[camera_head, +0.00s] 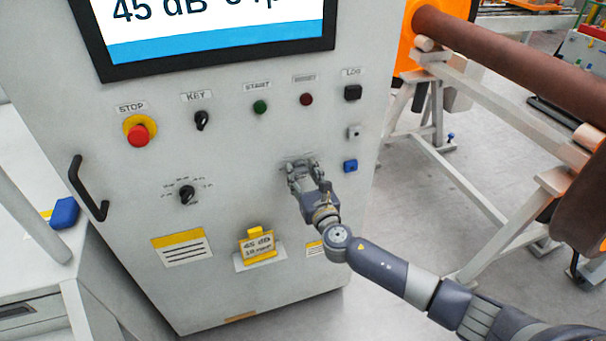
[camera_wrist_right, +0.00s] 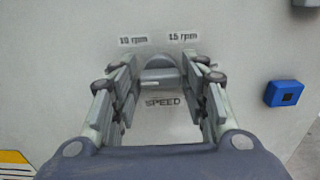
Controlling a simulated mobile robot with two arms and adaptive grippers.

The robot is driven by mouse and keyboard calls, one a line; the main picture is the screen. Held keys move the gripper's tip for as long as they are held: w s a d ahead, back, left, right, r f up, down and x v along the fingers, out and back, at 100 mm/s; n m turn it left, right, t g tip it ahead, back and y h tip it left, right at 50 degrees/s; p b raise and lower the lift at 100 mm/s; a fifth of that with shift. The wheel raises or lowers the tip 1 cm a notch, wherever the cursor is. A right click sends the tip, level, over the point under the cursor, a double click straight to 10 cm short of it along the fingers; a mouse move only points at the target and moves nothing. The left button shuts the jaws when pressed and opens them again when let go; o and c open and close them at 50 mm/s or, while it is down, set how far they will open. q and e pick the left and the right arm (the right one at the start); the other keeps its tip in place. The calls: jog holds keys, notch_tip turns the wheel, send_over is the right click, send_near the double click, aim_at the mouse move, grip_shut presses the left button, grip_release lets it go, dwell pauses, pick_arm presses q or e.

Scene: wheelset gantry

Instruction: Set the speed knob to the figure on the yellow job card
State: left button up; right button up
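The grey speed knob (camera_wrist_right: 160,72) shows in the right wrist view above the label SPEED, with marks "10 rpm" at its upper left and "15 rpm" at its upper right. My right gripper (camera_wrist_right: 161,68) is open, with one finger on each side of the knob; I cannot tell whether they touch it. In the head view my right gripper (camera_head: 303,170) covers the knob on the cabinet front. My left gripper is not in view.
A black handle (camera_head: 87,188) sticks out at left. The gantry frame (camera_head: 500,250) stands at right.

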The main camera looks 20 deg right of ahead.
jog(key=c, duration=0.4)
jog(key=shift+f+m, duration=0.1)
jog(key=shift+m, duration=0.2)
jog(key=m+b, duration=0.1)
jog(key=m, duration=0.1)
jog(key=shift+m+b, duration=0.3)
jog(key=shift+b, duration=0.05)
jog(key=m+b, duration=0.1)
jog(key=m, duration=0.2)
jog(key=shift+m, duration=0.3)
jog(key=m+b, duration=0.1)
jog(key=m, duration=0.3)
jog(key=shift+d+m+b, duration=0.1)
jog(key=shift+m+b, duration=0.2)
jog(key=m, duration=0.6)
jog(key=shift+b, duration=0.35)
jog(key=m, duration=0.6)
jog(key=shift+m, duration=0.3)
